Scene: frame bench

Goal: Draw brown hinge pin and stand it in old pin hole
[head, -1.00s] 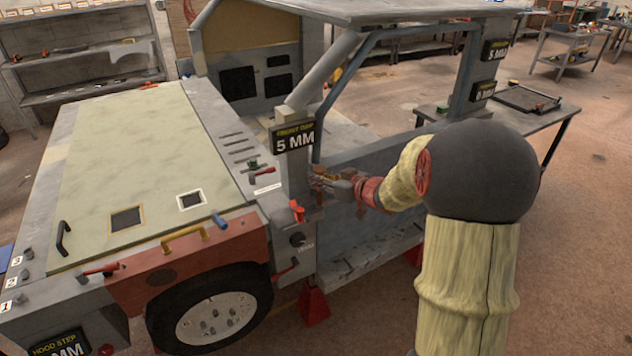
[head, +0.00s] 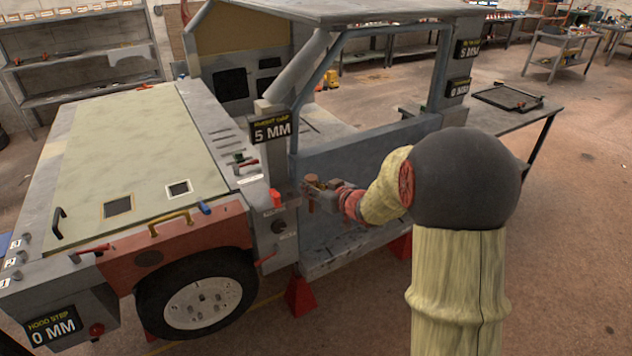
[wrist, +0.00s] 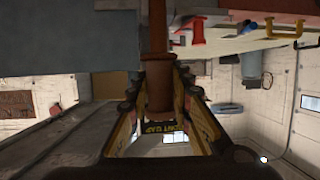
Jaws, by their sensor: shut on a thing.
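Whether the pin is still in a hinge cannot be told. I cannot make out the old pin hole in either view.
The vehicle body has a blue-grey door panel (head: 350,175) and a front gap sign (head: 271,131) reading 5 MM. A red handle (head: 275,198) stands left of my gripper. A hood step sign (head: 52,329) reads 0 MM.

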